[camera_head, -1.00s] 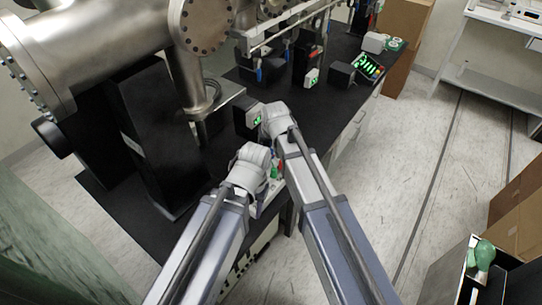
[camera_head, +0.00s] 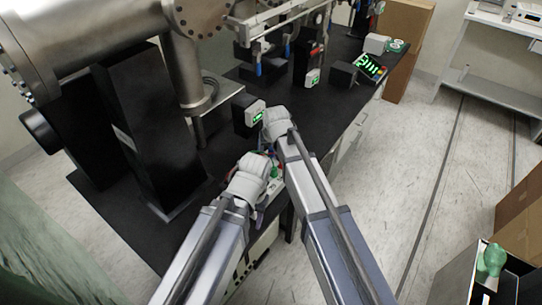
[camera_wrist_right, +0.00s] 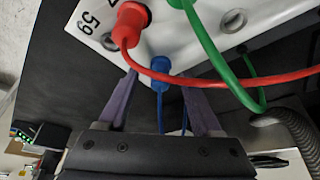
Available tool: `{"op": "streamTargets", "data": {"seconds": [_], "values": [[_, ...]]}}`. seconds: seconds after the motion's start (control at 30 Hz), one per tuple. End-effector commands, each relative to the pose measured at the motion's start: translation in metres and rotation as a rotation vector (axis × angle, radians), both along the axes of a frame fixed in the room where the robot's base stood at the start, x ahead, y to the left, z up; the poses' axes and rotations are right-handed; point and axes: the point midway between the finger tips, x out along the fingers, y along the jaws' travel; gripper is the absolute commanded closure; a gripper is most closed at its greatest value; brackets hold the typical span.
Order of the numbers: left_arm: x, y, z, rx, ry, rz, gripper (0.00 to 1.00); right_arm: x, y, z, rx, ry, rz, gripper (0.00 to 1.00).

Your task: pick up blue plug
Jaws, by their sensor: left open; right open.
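The blue plug (camera_wrist_right: 160,79) sits in the white panel (camera_wrist_right: 240,14) in the right wrist view, with its blue cable hanging down. My right gripper (camera_wrist_right: 161,84) is open, with one purple finger on each side of the plug; I cannot tell whether they touch it. In the head view my right gripper is hidden behind its own wrist. My left gripper (camera_head: 257,218) is open in the head view, mostly hidden under its wrist, with only a bit of purple finger showing.
A red plug (camera_wrist_right: 130,24) with a red cable is in the same panel, close to the fingers. A green cable (camera_wrist_right: 222,72) loops at the right. A grey corrugated hose (camera_wrist_right: 288,124) runs beside it. A black bench (camera_head: 310,115) carries a steel vacuum chamber (camera_head: 90,42).

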Motion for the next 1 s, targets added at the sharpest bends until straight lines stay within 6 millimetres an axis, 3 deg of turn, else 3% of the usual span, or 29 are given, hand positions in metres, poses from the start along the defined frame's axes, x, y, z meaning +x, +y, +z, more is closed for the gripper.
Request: {"op": "streamTargets", "data": {"seconds": [0.07, 0.67, 1.0], "values": [[0.0000, 0.0000, 0.0009, 0.000, 0.000, 0.000, 0.50, -0.0001, -0.0001, 0.0009, 0.000, 0.000, 0.000, 0.34], [0.0000, 0.0000, 0.0009, 0.000, 0.000, 0.000, 0.50, -0.0002, -0.0001, 0.0009, 0.000, 0.000, 0.000, 1.00], [0.0000, 0.0000, 0.0009, 0.000, 0.000, 0.000, 0.50, -0.0002, -0.0001, 0.0010, 0.000, 0.000, 0.000, 1.00]]}}
